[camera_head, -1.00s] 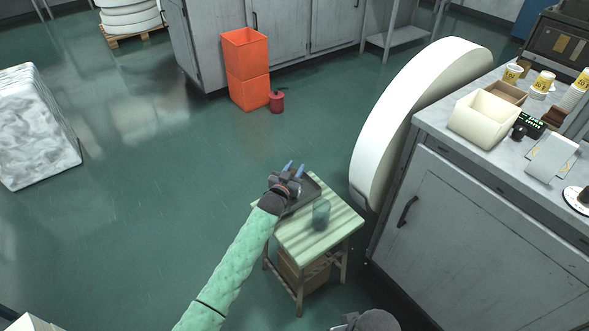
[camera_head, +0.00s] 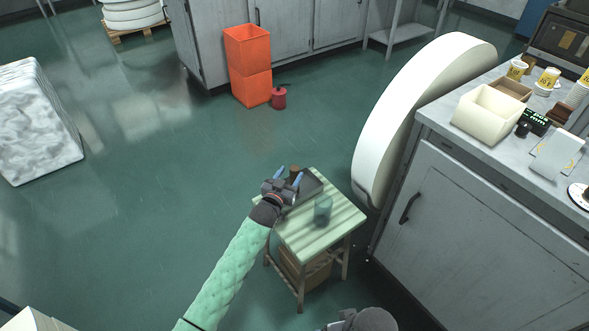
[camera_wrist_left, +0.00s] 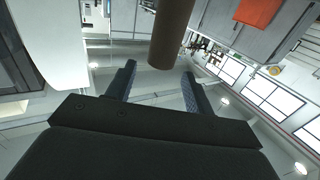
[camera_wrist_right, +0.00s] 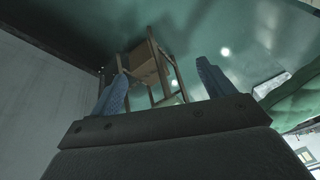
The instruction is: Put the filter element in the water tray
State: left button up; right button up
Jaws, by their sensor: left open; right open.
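The filter element, a brown cylinder (camera_head: 295,172), stands at the dark water tray (camera_head: 312,187) on a small striped stool; its base is hidden, so I cannot tell whether it rests inside the tray. My left gripper (camera_head: 284,174) is open beside it. In the left wrist view the brown cylinder (camera_wrist_left: 173,35) shows just beyond and between the spread fingertips (camera_wrist_left: 160,78), with a visible gap to them. My right gripper (camera_wrist_right: 160,85) is open and empty; in the head view only part of it shows at the bottom edge.
A greenish glass cylinder (camera_head: 322,210) stands on the stool top (camera_head: 335,226) beside the tray. A large white disc (camera_head: 400,110) leans by the grey counter (camera_head: 470,210) to the right. Orange bins (camera_head: 248,65) stand at the back.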

pick_arm(q)
jog(key=s+a+f+g+y, duration=0.1)
jog(key=s+g, duration=0.3)
jog(key=s, duration=1.2)
jog(key=s+a+f+n+g+y, duration=0.1)
jog(key=s+a+f+g+y, duration=0.1)
jog(key=s, duration=1.3)
jog(key=s+a+f+n+g+y, duration=0.1)
jog(key=s+a+f+g, duration=0.2)
jog(key=s, duration=1.3)
jog(key=a+g, duration=0.2)
jog(key=g, duration=0.2)
jog(key=shift+s+a+b, duration=0.15)
jog(key=shift+s+b, duration=0.15)
